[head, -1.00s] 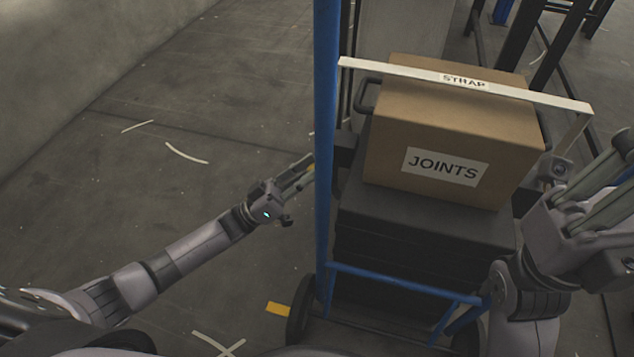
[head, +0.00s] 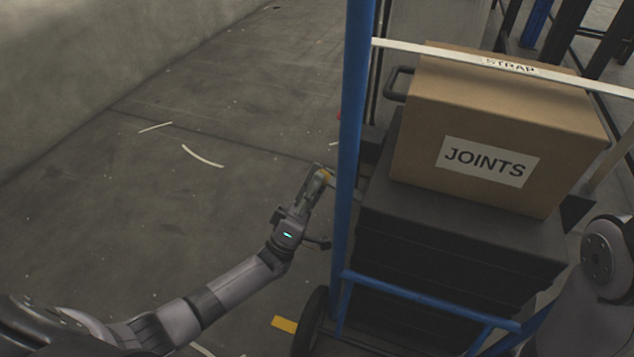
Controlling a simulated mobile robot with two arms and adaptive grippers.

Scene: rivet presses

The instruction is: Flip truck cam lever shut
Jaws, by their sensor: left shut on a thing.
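The blue hand truck (head: 352,130) stands at centre right, loaded with black cases and a cardboard box labelled JOINTS (head: 478,190). Part of my right arm shows at the right edge; my right gripper is out of view.
A white strap (head: 430,55) marked STRAP runs across the box's top. Black cases (head: 440,215) sit under the box. The truck's left wheel (head: 309,325) is beside a yellow floor mark (head: 285,324). The floor left of the truck is clear.

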